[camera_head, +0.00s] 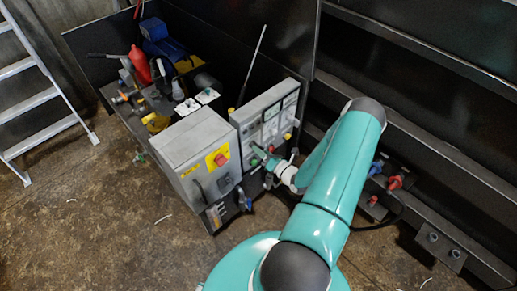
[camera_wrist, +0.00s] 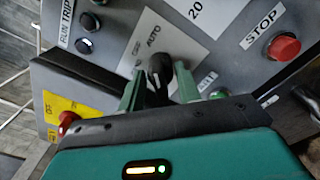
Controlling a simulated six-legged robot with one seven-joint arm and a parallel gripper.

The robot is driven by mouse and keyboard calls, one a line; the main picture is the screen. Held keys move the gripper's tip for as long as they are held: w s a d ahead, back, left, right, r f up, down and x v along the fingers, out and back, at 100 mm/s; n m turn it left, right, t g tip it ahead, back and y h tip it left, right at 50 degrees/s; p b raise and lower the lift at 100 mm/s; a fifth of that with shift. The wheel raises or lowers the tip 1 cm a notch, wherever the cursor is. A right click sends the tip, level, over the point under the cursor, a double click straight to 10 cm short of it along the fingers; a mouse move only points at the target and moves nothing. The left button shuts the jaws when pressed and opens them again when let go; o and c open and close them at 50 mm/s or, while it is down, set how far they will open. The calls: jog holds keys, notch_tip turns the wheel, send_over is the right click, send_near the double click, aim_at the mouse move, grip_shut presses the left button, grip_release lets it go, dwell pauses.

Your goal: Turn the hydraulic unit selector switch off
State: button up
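The selector switch (camera_wrist: 160,72) is a black knob on a pale label plate in the wrist view. "AUTO" is printed just above it, and smaller lettering to its left is too blurred to read. Its exact pointing direction is hard to tell. My gripper (camera_wrist: 158,88) has its two green fingers on either side of the knob, apart from each other. A gap shows on the left; contact on the right cannot be told. In the head view my gripper (camera_head: 266,162) is at the lower front of the grey control panel (camera_head: 247,117), where the knob is hidden.
A red STOP button (camera_wrist: 284,47) and a green button (camera_wrist: 218,94) sit right of the knob. A grey box (camera_head: 187,152) with a red switch on yellow (camera_head: 220,158) stands left of the panel. Red and blue valve handles (camera_head: 396,182) are at right. A ladder (camera_head: 35,98) stands far left.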

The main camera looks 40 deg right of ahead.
jog(key=shift+w, duration=0.8)
jog(key=c, duration=0.6)
